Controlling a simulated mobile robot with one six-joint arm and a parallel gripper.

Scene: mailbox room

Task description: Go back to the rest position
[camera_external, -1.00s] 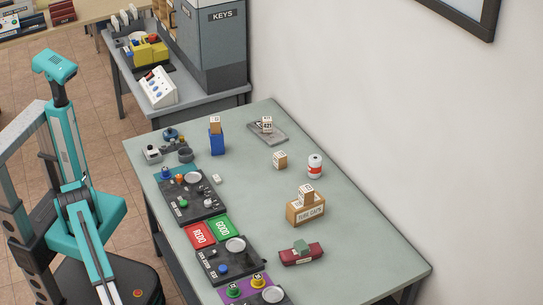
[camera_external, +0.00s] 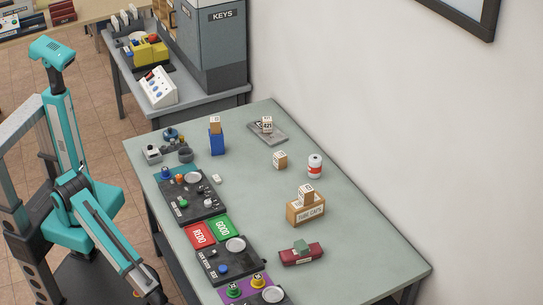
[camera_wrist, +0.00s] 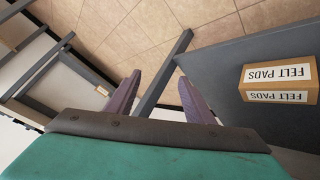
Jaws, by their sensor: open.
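My gripper shows in the wrist view (camera_wrist: 160,95) with its two purple-grey fingers apart and nothing between them. Beyond the fingers are a dark table leg and tiled floor. In the external view my teal arm is folded beside the left edge of the table (camera_external: 365,240), over my base. The end of the arm is low at the bottom of the picture, and the fingertips cannot be made out there.
A FELT PADS box (camera_wrist: 278,82) lies at the right in the wrist view. On the table are black panels (camera_external: 190,195), a red REDO pad (camera_external: 199,236), a green GOOD pad (camera_external: 223,229), a TUBE CAPS box (camera_external: 306,212) and a blue holder (camera_external: 216,143). A grey side table (camera_external: 190,98) stands behind.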

